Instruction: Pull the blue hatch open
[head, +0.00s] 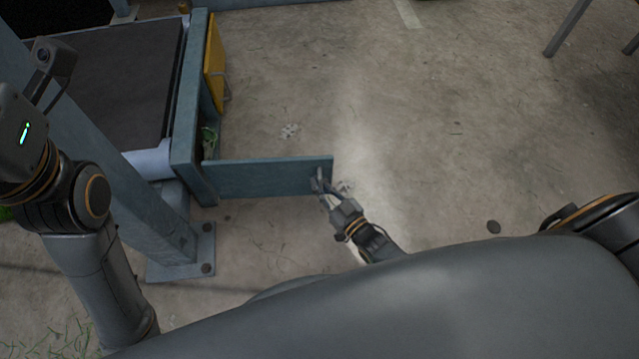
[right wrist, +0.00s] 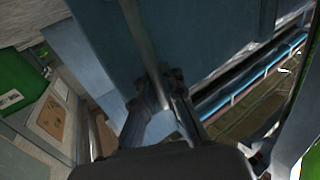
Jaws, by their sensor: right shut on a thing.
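The blue hatch (head: 265,177) stands swung out from the blue frame (head: 185,120), with a gap at its hinge side where the frame's opening shows. My right gripper (head: 322,188) is at the hatch's free end, shut on its handle. In the right wrist view the hatch (right wrist: 205,35) fills the upper middle, and the thin metal handle (right wrist: 139,30) runs down between the fingers of my right gripper (right wrist: 162,92). The fingers hide the gripped part of the handle. My left arm is at the left of the head view; its gripper is out of view.
A yellow hatch (head: 216,62) with a handle is on the same frame, farther back. A dark belt (head: 115,85) lies behind the frame. A blue post with a bolted foot (head: 185,262) stands close on the left. Concrete floor (head: 440,130) is open to the right.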

